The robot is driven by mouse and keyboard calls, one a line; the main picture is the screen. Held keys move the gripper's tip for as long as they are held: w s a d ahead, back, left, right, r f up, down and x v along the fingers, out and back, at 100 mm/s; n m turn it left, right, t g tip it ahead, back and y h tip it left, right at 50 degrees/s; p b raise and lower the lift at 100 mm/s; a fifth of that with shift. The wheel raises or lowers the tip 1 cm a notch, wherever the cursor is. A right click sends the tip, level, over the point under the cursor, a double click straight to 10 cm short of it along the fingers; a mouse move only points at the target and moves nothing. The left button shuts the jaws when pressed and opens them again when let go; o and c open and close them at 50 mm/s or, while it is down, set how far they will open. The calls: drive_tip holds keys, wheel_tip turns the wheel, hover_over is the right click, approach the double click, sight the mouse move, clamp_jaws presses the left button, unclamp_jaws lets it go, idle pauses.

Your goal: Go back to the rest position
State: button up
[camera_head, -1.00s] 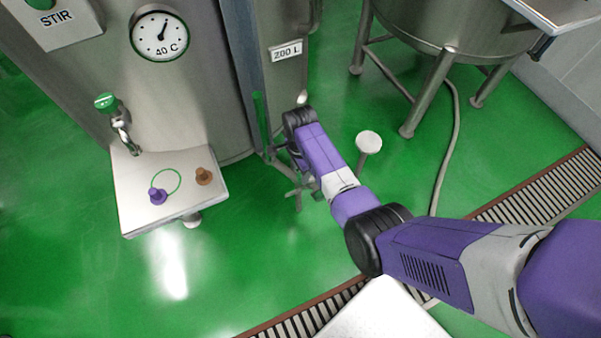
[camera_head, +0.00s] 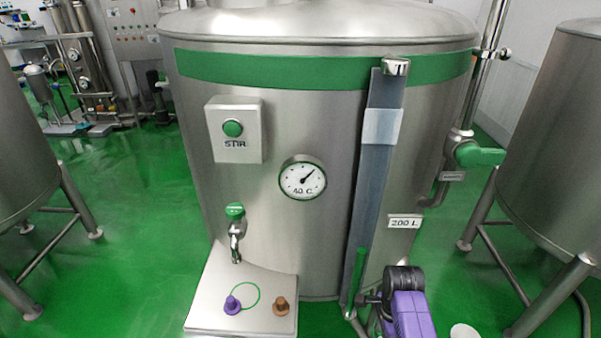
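My arm shows at the lower edge of the view, right of centre, as a purple link (camera_head: 408,316) with a dark rounded joint (camera_head: 404,279). It is in front of the lower right part of the steel tank (camera_head: 290,225). A small grey part (camera_head: 371,298) juts out left of the joint, close to the foot of the sight tube. I cannot make out my gripper's fingers there, so whether they are open or shut, or hold anything, does not show.
The tank carries a STIR button (camera_head: 233,128) and a dial (camera_head: 302,178). Other tanks stand left and right.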

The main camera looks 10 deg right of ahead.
drive_tip(key=w+d+r+n+t+h, duration=0.3)
drive_tip(key=w+d+r+n+t, duration=0.1)
drive_tip(key=w+r+n+t, duration=0.4)
drive_tip(key=s+a+r+n+t+y, duration=0.1)
drive_tip(key=s+a+r+n, duration=0.3)
drive_tip(key=s, duration=0.9)
drive_tip(key=s+a+r+n+t+y+b, duration=0.1)
drive_tip(key=s+a+r+n+t, duration=0.2)
drive_tip(key=s, duration=1)
drive_tip(key=s+a+r+n+t+y, duration=0.1)
drive_tip(key=s+a+r+n+t, duration=0.1)
drive_tip(key=s+a+r+n, duration=0.3)
drive_tip(key=s+a+r, duration=0.3)
drive_tip(key=s+r, duration=0.3)
drive_tip(key=s, duration=0.3)
drive_tip(key=shift+a+r+t, duration=0.25)
drive_tip(key=shift+a+t, duration=0.1)
drive_tip(key=shift+t, duration=0.05)
